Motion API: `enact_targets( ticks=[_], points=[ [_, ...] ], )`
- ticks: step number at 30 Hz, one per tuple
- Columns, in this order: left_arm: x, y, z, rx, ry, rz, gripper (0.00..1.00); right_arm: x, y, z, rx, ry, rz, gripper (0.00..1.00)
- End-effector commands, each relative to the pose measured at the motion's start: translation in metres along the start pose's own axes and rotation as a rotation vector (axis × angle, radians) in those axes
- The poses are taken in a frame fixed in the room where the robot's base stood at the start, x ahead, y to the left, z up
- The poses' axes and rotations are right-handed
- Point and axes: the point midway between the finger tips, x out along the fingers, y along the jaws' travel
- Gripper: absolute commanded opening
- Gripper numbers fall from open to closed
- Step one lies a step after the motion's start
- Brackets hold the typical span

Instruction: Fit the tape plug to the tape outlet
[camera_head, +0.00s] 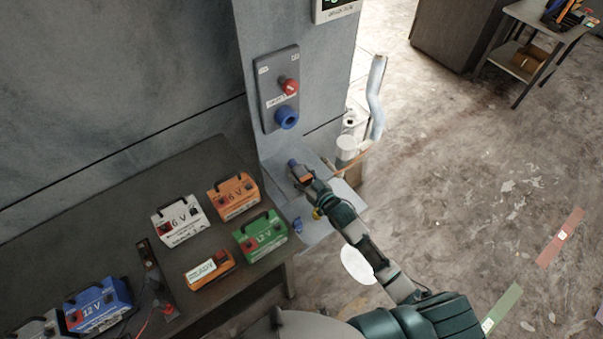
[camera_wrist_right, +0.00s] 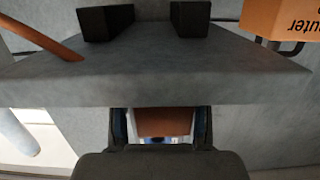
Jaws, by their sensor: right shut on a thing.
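My right gripper (camera_head: 302,178) is shut on a small plug (camera_head: 293,164) with a blue end and an orange-brown body, just above the grey shelf below the wall panel. In the right wrist view the brown body (camera_wrist_right: 165,122) shows between the fingers, close to the edge of a grey slab. A grey outlet panel (camera_head: 268,100) on the wall carries a red knob-like fitting (camera_head: 289,86) and a round blue socket (camera_head: 286,118) below it. The held plug is apart from both. I cannot read which one is the tape outlet. My left gripper is not in view.
The grey shelf (camera_head: 323,239) holds a blue piece (camera_head: 297,225) and a yellow piece (camera_head: 317,213). A dark table (camera_head: 112,190) with several coloured battery boxes stands at the left. A white pipe (camera_head: 376,98) rises at the right of the wall column. Open floor lies further right.

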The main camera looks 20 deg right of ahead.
Motion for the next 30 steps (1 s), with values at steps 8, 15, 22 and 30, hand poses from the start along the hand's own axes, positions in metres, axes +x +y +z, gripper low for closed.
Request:
enact_targets(
  ticks=[8,15,22,30],
  points=[
    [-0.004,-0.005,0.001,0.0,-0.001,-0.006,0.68,-0.006,0.005,0.001,0.003,0.003,0.0,0.05],
    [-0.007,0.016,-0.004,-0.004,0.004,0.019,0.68,-0.009,0.001,0.001,-0.001,0.001,0.001,0.05],
    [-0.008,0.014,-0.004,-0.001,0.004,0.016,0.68,-0.009,-0.003,0.001,-0.003,-0.001,0.001,0.05],
    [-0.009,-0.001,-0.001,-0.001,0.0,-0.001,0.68,-0.013,0.001,0.002,0.0,0.0,0.001,0.05]
  ],
)
